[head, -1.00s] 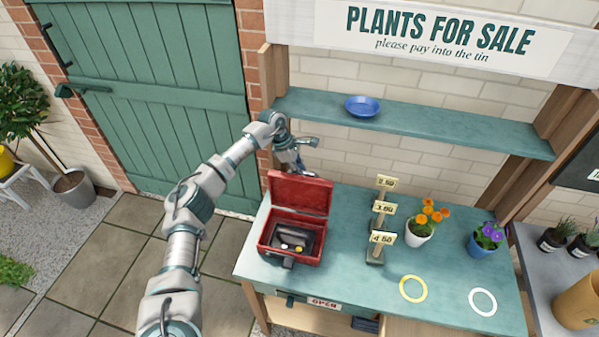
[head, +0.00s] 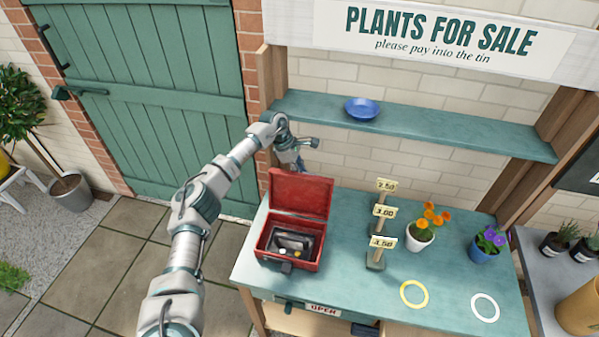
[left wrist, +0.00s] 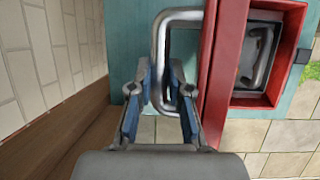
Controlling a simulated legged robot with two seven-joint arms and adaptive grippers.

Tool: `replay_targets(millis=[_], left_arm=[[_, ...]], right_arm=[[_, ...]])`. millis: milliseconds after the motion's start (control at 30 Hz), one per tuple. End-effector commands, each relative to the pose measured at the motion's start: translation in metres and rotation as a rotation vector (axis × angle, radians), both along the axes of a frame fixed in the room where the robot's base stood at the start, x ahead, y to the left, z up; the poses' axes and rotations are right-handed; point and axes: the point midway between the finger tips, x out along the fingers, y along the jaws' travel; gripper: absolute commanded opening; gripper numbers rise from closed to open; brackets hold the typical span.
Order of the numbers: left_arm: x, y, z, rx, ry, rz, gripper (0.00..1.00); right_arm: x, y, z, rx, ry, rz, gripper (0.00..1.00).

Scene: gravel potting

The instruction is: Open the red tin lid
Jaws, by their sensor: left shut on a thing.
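The red tin (head: 262,243) stands on the left part of the green table. Its red lid (head: 300,193) is raised, standing roughly upright at the tin's back edge, and the inside is exposed. A dark grey insert and small yellowish and pale pieces show in the tin. My left gripper (head: 299,163) is behind the lid's upper part in the head view. In the left wrist view my left gripper (left wrist: 162,88) has its fingers closed on the bent metal handle (left wrist: 159,48) beside the red lid (left wrist: 222,60). My right gripper is not in view.
A stand with price tags (head: 384,212), an orange-flowered pot (head: 420,238) and a blue pot (head: 485,251) stand right of the tin. A yellow ring (head: 414,293) and a white ring (head: 485,306) mark the table front. A shelf (head: 440,129) with a blue dish (head: 362,108) is above.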

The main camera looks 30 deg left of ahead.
Motion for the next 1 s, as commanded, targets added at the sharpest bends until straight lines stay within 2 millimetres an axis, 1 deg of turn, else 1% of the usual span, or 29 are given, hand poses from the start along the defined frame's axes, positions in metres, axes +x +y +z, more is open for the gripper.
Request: replay_targets(millis=[33, 67, 100, 167, 200, 433, 600, 767, 833, 933, 1000], left_arm=[[0.007, 0.002, -0.002, 0.008, -0.029, 0.009, 0.0], [0.007, 0.002, -0.002, 0.008, -0.029, 0.009, 0.0], [0.007, 0.002, -0.002, 0.008, -0.028, 0.009, 0.23], [0.007, 0.002, -0.002, 0.007, -0.028, 0.009, 0.38], [0.006, 0.001, -0.003, 0.007, -0.027, 0.008, 0.43], [0.003, 0.001, -0.005, 0.008, -0.023, 0.007, 0.43], [0.002, 0.001, -0.006, 0.01, -0.019, 0.007, 0.43], [0.002, 0.001, -0.006, 0.011, -0.018, 0.007, 0.43], [0.002, 0.001, -0.006, 0.011, -0.017, 0.007, 0.43], [0.001, 0.004, 0.0, 0.011, -0.018, 0.007, 0.43], [0.0, 0.008, 0.009, 0.011, -0.019, 0.009, 0.43]], right_arm=[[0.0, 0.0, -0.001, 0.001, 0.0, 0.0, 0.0], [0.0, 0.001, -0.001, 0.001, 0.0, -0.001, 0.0], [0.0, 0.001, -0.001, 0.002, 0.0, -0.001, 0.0], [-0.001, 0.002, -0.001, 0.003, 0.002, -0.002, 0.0], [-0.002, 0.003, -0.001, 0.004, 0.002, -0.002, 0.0], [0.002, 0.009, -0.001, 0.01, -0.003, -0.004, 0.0], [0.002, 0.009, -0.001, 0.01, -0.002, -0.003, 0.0], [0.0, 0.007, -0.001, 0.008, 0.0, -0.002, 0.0], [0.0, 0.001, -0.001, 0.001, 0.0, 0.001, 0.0], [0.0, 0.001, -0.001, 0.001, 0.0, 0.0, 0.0], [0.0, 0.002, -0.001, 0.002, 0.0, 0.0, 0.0]])
